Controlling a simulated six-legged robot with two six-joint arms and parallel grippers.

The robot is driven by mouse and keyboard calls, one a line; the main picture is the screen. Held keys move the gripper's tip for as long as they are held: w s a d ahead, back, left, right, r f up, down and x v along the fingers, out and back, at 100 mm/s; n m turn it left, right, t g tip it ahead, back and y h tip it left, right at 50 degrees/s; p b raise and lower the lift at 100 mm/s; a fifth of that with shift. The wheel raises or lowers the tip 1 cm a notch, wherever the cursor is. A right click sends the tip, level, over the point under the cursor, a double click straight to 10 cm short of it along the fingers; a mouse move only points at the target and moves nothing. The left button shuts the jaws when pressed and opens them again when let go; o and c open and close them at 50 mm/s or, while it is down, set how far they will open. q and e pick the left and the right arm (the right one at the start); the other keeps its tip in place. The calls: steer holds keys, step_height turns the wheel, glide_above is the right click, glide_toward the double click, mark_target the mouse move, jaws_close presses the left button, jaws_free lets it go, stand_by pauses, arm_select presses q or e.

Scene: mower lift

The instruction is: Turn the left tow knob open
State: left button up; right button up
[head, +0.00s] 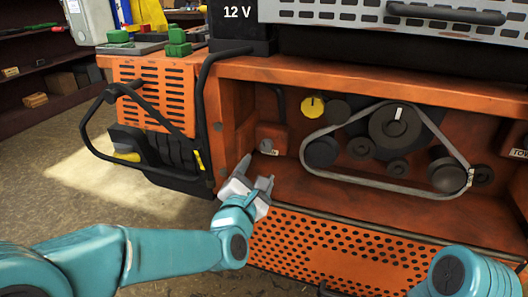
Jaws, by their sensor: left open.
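The left tow knob (266,146) is a small dark knob on an orange block at the left end of the open orange bay, with a small pale label beside it. My left gripper (258,168) is open and empty, just below and in front of the knob, with its fingers pointing up towards it. A gap shows between fingertips and knob in the picture; the exact depth is hard to tell. Another labelled fitting (518,153) sits at the bay's right end, partly cut off. My right arm shows at the lower right, but its gripper is out of view.
A belt (315,170) runs around several dark pulleys right of the knob, with a yellow cap (312,107) above. The bay's left wall and lower perforated panel (330,255) lie close to my left gripper. A black handle loop (95,125) sticks out at left.

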mark_target(266, 147)
arm_select(q)
steer(key=x, duration=1)
arm_select(e)
steer(key=shift+s+d, duration=0.1)
steer(key=shift+s, duration=0.05)
arm_select(q)
steer(key=shift+a, duration=0.1)
steer(key=shift+c, duration=0.3)
arm_select(e)
steer(key=shift+r, duration=0.1)
